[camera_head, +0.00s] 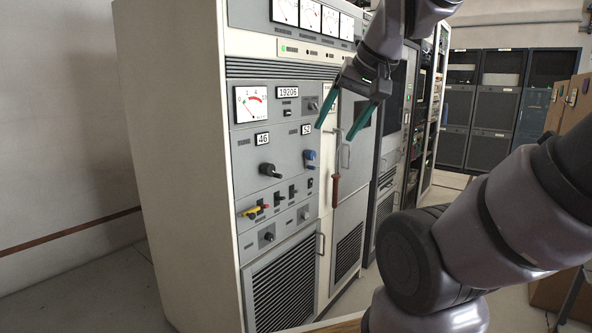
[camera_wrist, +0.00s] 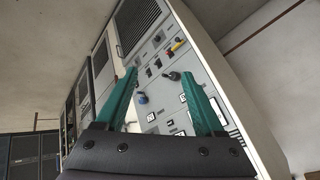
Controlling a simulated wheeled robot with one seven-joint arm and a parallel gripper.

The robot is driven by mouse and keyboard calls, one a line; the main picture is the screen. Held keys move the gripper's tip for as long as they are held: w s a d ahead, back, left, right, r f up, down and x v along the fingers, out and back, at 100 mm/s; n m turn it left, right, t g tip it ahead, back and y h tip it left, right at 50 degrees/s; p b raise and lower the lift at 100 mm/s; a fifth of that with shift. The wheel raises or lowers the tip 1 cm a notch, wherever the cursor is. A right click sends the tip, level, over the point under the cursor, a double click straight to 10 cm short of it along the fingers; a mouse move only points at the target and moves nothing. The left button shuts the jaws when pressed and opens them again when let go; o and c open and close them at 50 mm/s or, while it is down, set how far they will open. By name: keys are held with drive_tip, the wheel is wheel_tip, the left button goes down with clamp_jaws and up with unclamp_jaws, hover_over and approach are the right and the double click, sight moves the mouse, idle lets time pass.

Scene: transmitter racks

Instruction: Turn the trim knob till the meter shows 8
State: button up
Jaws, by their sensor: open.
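The grey panel of the cream rack carries a square meter (camera_head: 251,104) with a red arc; its needle reading is too small to tell. Below it are a black knob (camera_head: 267,170) with a handle and a blue knob (camera_head: 311,157). Smaller dark knobs sit at the upper right (camera_head: 312,105) and low on the panel (camera_head: 267,236). I cannot read which is labelled trim. My gripper (camera_head: 335,132) is open and empty, its teal fingers in front of the rack, right of the panel. In the wrist view my gripper (camera_wrist: 159,74) points toward the panel, which appears upside down.
Red and yellow handles (camera_head: 254,210) and small black switches jut from the lower panel. A red-handled lever (camera_head: 336,190) hangs on the rack door beside the panel. More dark cabinets (camera_head: 492,120) stand at the back right. The floor at left is clear.

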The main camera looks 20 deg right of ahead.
drive_tip(key=w+a+f+m+g+y, duration=0.45)
drive_tip(key=w+f+y, duration=0.2)
drive_tip(key=w, duration=0.25)
drive_tip(key=w+a+f+m+g+y, duration=0.3)
drive_tip(key=w+a+f+y, duration=0.25)
drive_tip(key=w+f, duration=0.3)
drive_tip(key=w+d+f+m+t+y, duration=0.1)
drive_tip(key=w+f+m+t+y, duration=0.1)
drive_tip(key=w+f+m+t, duration=0.6)
drive_tip(key=m+t+h, duration=0.5)
drive_tip(key=m+t, duration=0.2)
drive_tip(key=m, duration=0.2)
approach(271, 238)
drive_tip(key=x, duration=0.8)
drive_tip(key=shift+w, duration=0.25)
drive_tip(key=shift+a, duration=0.1)
